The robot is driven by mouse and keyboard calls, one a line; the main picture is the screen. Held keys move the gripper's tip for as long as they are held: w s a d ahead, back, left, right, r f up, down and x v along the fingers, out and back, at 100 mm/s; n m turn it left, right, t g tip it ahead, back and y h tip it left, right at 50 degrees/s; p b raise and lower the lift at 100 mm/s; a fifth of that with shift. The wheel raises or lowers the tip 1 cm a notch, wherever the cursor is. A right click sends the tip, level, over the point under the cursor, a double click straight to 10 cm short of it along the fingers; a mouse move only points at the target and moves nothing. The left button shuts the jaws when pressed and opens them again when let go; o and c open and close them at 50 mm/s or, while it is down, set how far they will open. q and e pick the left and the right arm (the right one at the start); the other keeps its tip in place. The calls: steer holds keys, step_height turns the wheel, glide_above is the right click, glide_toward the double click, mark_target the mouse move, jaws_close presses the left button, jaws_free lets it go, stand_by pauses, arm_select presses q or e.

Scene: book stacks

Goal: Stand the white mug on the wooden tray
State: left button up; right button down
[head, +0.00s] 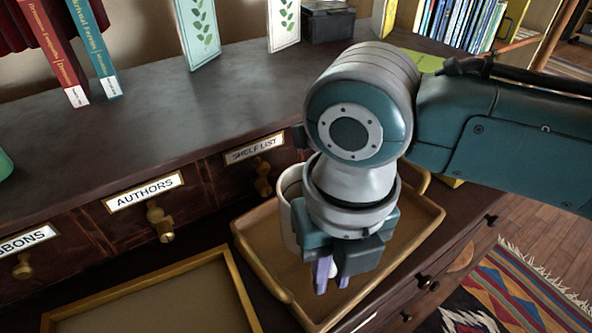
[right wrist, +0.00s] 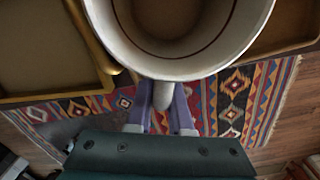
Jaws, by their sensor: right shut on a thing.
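The white mug (head: 288,190) is upright in the head view, partly hidden behind my right gripper. My right gripper (head: 332,275) points down and is shut on the mug's handle. In the right wrist view, the mug's open rim (right wrist: 255,45) fills the top, and the handle (right wrist: 162,95) sits between the two purple fingers (right wrist: 162,110). The wooden tray (head: 430,222) lies under the mug and gripper, with raised edges. I cannot tell whether the mug's base touches the tray. My left gripper is not in view.
A shallow wooden-framed tray (head: 235,285) lies to the left of the wooden tray. Behind are labelled drawers with brass knobs (head: 160,222), below a dark top (head: 150,125) with books (head: 95,45) and cards (head: 198,35). A patterned rug (head: 520,285) is on the floor.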

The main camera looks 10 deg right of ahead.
steer(key=shift+f+b, duration=0.4)
steer(key=shift+f, duration=1.25)
